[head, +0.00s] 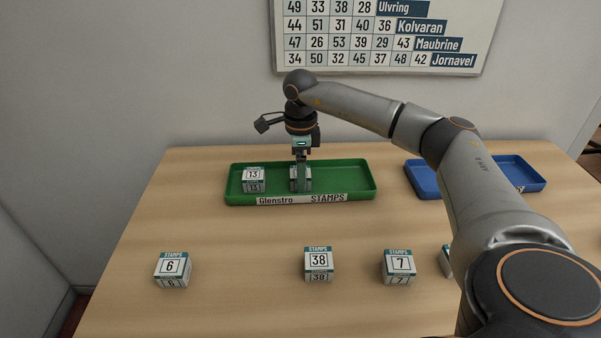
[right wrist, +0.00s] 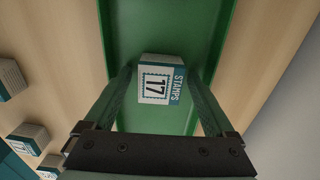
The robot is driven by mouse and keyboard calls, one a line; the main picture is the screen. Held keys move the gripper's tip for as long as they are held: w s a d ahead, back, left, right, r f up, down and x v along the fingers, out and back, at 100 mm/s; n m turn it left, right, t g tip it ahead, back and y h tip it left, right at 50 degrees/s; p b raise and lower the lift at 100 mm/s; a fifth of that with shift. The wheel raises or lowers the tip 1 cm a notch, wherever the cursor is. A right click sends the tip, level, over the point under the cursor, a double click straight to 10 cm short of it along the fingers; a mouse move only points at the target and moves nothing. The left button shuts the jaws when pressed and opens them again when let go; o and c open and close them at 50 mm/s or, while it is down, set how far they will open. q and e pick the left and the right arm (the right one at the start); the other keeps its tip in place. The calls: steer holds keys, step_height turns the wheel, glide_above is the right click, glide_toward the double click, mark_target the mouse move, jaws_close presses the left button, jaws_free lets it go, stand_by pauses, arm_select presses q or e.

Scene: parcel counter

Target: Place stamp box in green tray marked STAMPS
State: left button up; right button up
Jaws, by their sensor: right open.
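The green tray (head: 345,196), marked Glenstro STAMPS, lies near the back of the table. A white and teal stamp box numbered 17 (right wrist: 158,84) sits in it; in the head view this box (head: 307,184) is partly covered by my right gripper (head: 301,178). In the right wrist view my right gripper (right wrist: 162,75) is open, with one finger on each side of box 17. Whether the fingers touch it cannot be told. Another stamp box, 13 (head: 253,176), sits at the tray's left end. My left gripper is not in view.
Stamp boxes 6 (head: 172,269), 38 (head: 318,263) and 7 (head: 398,266) stand along the front of the table (head: 235,235). Another box (head: 446,261) is mostly hidden behind my right arm. A blue tray (head: 424,186) lies at the back right, partly hidden. A number chart hangs on the wall.

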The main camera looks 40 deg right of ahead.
step_height(320, 180, up, 12)
steer(key=shift+r+p, duration=0.2)
steer(key=shift+p, duration=0.2)
steer(key=shift+s+a+f, duration=0.1)
stand_by(0.4)
